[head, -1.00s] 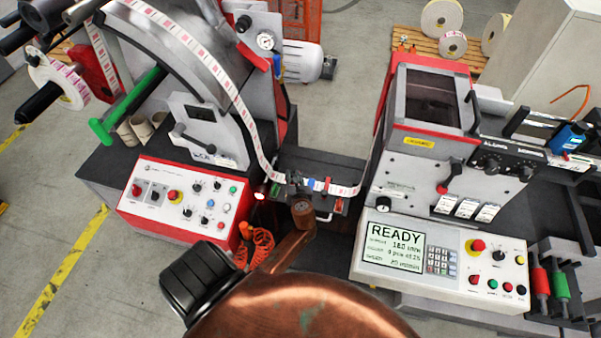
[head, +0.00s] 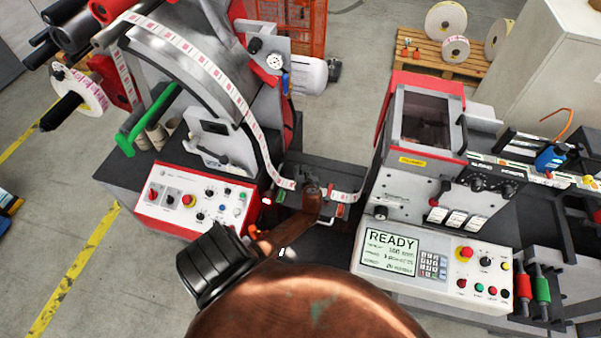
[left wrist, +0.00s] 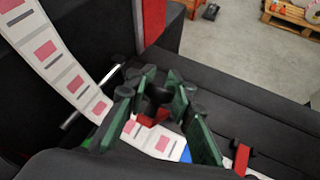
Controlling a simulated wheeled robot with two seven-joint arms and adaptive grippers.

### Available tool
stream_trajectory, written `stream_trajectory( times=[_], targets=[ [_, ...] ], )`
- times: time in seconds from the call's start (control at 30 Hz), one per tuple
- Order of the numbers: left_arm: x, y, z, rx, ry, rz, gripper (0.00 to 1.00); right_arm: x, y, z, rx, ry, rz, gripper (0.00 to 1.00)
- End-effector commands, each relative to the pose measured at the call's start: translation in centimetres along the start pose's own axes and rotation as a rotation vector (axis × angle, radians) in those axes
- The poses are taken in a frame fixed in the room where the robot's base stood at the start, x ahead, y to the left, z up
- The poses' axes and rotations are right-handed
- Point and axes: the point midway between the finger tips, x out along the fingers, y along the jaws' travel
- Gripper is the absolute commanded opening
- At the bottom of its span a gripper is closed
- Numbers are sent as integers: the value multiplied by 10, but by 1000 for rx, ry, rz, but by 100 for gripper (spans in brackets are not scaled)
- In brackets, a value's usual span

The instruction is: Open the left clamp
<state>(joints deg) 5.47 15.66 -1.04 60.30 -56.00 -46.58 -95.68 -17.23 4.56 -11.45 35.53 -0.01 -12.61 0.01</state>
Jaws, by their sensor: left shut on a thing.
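My left gripper (head: 312,188) is over the dark splice table (head: 325,172) between the two machine cabinets. In the left wrist view its green-padded fingers (left wrist: 165,98) are closed around a red clamp piece (left wrist: 152,118), which appears to be the left clamp. The fingers hide much of it, so its exact angle cannot be told. A second red clamp (left wrist: 241,160) stands to the right, apart from the fingers; it also shows in the head view (head: 341,210). The printed label strip (left wrist: 70,78) runs under the gripper across the table. My right gripper is not in view.
The red-edged control panel (head: 195,200) is on the left, and the READY screen panel (head: 390,250) on the right. A green bar (head: 150,118) sticks out at the left machine. A metal rod (left wrist: 92,98) stands close left of the fingers.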

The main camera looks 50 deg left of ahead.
Motion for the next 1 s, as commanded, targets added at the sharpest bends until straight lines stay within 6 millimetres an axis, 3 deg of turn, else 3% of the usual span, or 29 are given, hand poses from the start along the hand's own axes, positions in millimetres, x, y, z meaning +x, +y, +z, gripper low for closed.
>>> stream_trajectory(
  times=[0.03,0.2,1.0],
  targets=[
    [2,-5,11,-1,-12,-6,0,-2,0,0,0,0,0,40],
    [10,-10,17,-3,-11,-9,0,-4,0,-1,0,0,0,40],
    [10,-17,18,-3,-12,-20,0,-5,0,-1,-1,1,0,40]
  ],
)
